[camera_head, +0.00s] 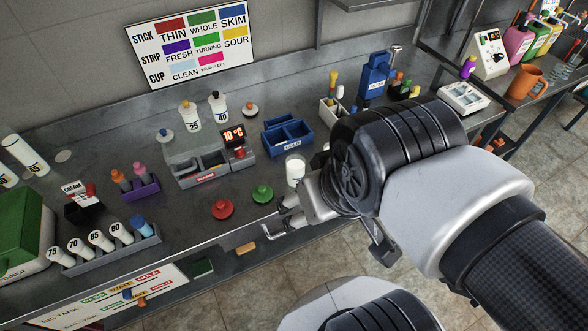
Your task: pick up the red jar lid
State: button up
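The red jar lid (222,209) lies flat on the grey metal counter near its front edge, with a small knob on top. A similar green lid (262,194) lies just to its right. My gripper (275,218) is at the counter's front edge, to the right of the red lid and below the green lid. Its two fingers point left and look apart, with nothing between them. It does not touch the red lid. The gripper's rear is partly hidden by my arm.
A white jar (295,172) stands close behind my gripper. A grey bottle rack (110,250) is at left. Bare counter surrounds the red lid's left side.

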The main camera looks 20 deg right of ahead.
aim_at(222, 208)
jog(key=i+j+z, duration=0.15)
jog(key=j, duration=0.45)
jog(key=i+j+z, duration=0.2)
jog(key=j, duration=0.45)
jog(key=j+z, duration=0.15)
jog(key=j, duration=0.45)
